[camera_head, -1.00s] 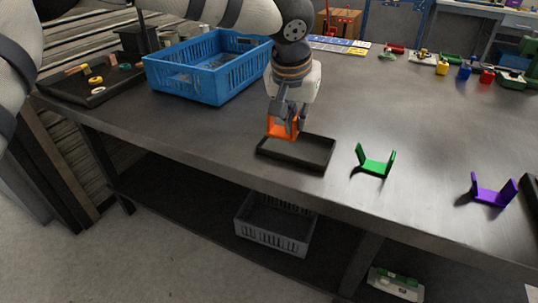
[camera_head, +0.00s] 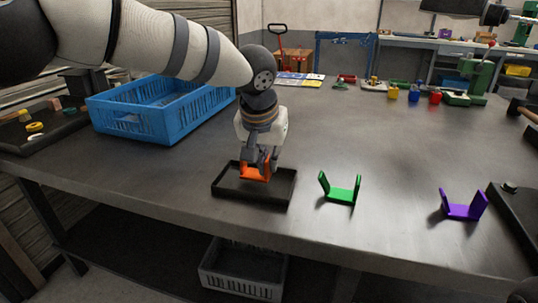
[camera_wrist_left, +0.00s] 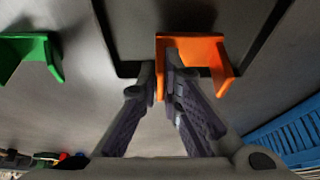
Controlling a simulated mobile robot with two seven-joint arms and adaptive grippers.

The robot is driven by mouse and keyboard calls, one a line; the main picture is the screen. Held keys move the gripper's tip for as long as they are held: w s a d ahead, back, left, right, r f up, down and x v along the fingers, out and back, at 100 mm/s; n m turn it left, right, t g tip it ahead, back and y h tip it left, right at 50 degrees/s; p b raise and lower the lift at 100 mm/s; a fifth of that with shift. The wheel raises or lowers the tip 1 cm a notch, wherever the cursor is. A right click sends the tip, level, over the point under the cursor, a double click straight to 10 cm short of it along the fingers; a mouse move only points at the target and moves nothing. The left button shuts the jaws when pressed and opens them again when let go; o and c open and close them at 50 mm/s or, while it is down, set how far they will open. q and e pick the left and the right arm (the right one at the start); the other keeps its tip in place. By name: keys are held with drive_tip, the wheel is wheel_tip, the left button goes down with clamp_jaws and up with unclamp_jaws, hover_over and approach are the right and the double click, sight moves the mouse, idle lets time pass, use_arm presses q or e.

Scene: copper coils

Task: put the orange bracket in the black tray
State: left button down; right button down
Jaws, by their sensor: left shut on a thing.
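The orange bracket (camera_head: 252,174) is held in my left gripper (camera_head: 260,160), which points down over the black tray (camera_head: 247,198). In the head view the bracket appears within the tray's outline, near its middle. In the left wrist view the bracket (camera_wrist_left: 197,44) sits at the fingertips (camera_wrist_left: 162,72) and overlaps one dark rim of the tray (camera_wrist_left: 128,69). One finger is pressed against the bracket's upright wall. I cannot tell whether the bracket touches the tray floor. The tray looks otherwise empty. My right gripper is not in view.
A green bracket (camera_head: 341,193) and a purple bracket (camera_head: 463,211) stand right of the tray. A blue crate (camera_head: 150,125) is behind left, beside a dark tray with small parts (camera_head: 38,135). Small coloured items (camera_head: 413,94) are at the far right. The middle tabletop is clear.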

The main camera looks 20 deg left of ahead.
use_arm(q)
drive_tip(key=shift+f, duration=0.15)
idle(0.3)
drive_tip(key=shift+s+f, duration=0.1)
drive_tip(key=shift+f, duration=0.4)
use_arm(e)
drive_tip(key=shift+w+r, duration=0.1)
use_arm(q)
drive_tip(key=c, duration=1.7)
unclamp_jaws()
